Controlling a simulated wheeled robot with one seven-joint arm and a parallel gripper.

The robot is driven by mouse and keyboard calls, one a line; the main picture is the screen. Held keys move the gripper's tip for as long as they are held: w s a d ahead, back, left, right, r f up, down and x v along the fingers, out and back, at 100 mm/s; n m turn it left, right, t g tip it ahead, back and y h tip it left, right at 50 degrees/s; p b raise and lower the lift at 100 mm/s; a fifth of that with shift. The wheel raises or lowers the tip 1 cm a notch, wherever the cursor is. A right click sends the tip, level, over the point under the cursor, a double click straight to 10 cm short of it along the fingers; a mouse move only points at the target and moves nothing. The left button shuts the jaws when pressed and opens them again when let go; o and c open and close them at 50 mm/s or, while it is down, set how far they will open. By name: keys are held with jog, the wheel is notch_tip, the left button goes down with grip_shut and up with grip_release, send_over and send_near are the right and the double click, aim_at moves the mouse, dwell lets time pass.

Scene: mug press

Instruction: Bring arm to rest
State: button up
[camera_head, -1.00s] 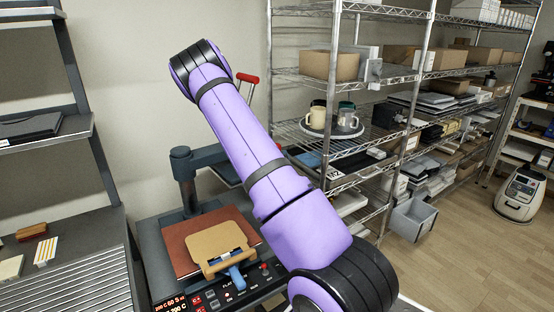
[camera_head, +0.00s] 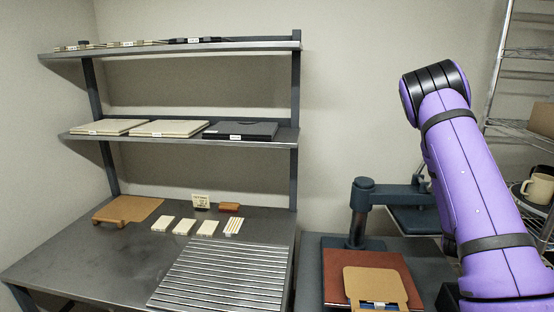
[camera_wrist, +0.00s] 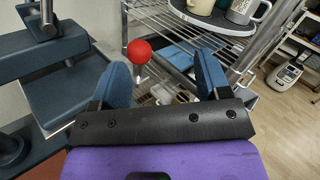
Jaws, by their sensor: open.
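My gripper (camera_wrist: 163,82) shows in the wrist view with its two blue fingers spread apart and nothing between them. Behind the gap stands the red ball knob (camera_wrist: 140,51) of the press handle, and I cannot tell how near the fingers are to it. In the head view my purple arm rises on the right, and its gripper end is hidden. The heat press (camera_head: 362,196) stands left of my arm, its upper plate (camera_head: 415,219) swung off to the side. A tan pad (camera_head: 375,285) lies on the red-brown base plate (camera_head: 335,268).
A grey workbench (camera_head: 60,250) with shelves stands at the left, holding a slatted rack (camera_head: 225,275) and several small cards. A wire shelf at the right carries mugs (camera_wrist: 242,10) on a round tray (camera_wrist: 218,22), close to my gripper. A white machine (camera_wrist: 284,77) stands on the floor.

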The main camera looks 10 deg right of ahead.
jog(key=s+a+r+m+g+y, duration=0.1)
jog(key=s+a+r+m+g, duration=0.45)
jog(key=r+m, duration=0.3)
jog(key=s+a+r+m+g, duration=0.4)
jog(key=s+r+m+g, duration=0.25)
jog(key=m, duration=0.35)
jog(key=s+a+r+m+t+y, duration=0.2)
jog(key=s+a+m+y, duration=0.1)
jog(key=a, duration=0.7)
jog(key=s+a+r+m+t+y, duration=0.3)
jog(key=s+a+y, duration=0.2)
jog(key=a, duration=0.6)
jog(key=s+a+r+m+t+y, duration=0.3)
jog(key=s+a+y, duration=0.2)
jog(key=a, duration=0.6)
jog(key=shift+r+y, duration=0.25)
jog(key=shift+y, duration=0.85)
